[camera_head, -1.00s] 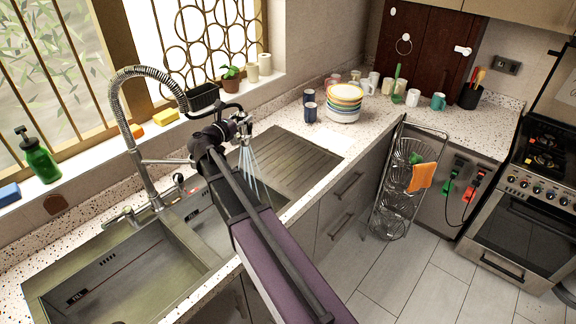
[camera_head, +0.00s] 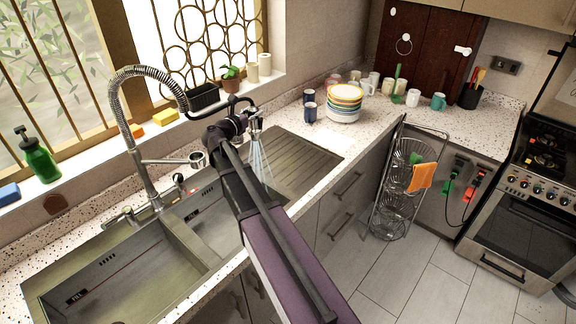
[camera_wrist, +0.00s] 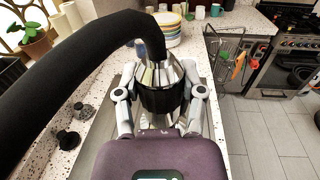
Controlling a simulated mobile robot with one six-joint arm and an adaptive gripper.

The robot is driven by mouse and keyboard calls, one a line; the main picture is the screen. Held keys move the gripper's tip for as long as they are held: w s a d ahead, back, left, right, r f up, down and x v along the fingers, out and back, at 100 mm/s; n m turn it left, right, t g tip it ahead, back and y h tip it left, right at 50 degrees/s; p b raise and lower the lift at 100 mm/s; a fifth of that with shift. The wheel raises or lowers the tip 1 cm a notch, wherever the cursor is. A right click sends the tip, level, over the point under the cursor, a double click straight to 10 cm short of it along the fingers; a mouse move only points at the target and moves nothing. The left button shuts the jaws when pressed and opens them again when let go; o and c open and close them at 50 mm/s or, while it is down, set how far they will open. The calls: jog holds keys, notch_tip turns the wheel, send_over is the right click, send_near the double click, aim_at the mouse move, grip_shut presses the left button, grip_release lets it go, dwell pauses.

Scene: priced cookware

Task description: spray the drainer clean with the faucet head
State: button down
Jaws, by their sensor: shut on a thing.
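My gripper (camera_head: 244,122) is shut on the faucet head (camera_head: 256,122) above the sink unit. In the wrist view the black and silver faucet head (camera_wrist: 160,92) sits between the two fingers, with its thick black hose arching to the left. Thin streams of water (camera_head: 261,163) fall from the head onto the ribbed metal drainer (camera_head: 298,162), near its left end. My arm hides part of the drainer's near left side. The faucet's spring neck (camera_head: 118,95) rises from behind the sink, and its holder ring (camera_head: 197,158) is empty.
Two sink basins (camera_head: 120,270) lie left of the drainer. A stack of plates (camera_head: 344,100) and blue mugs (camera_head: 310,111) stand on the counter beyond it. A plant pot (camera_head: 231,84) and yellow sponge (camera_head: 165,117) sit on the sill. A wire rack (camera_head: 388,205) stands on the floor.

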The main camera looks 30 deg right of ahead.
jog(key=shift+s+d+x, duration=0.45)
jog(key=shift+s+x, duration=0.5)
jog(key=shift+x, duration=6.65)
jog(key=w+a+v, duration=0.1)
jog(key=w+v, duration=0.1)
jog(key=v, duration=1.5)
jog(key=w+a+r+p+v, duration=0.1)
jog(key=w+v, duration=0.1)
jog(key=v, duration=1.6)
jog(key=shift+a, duration=0.3)
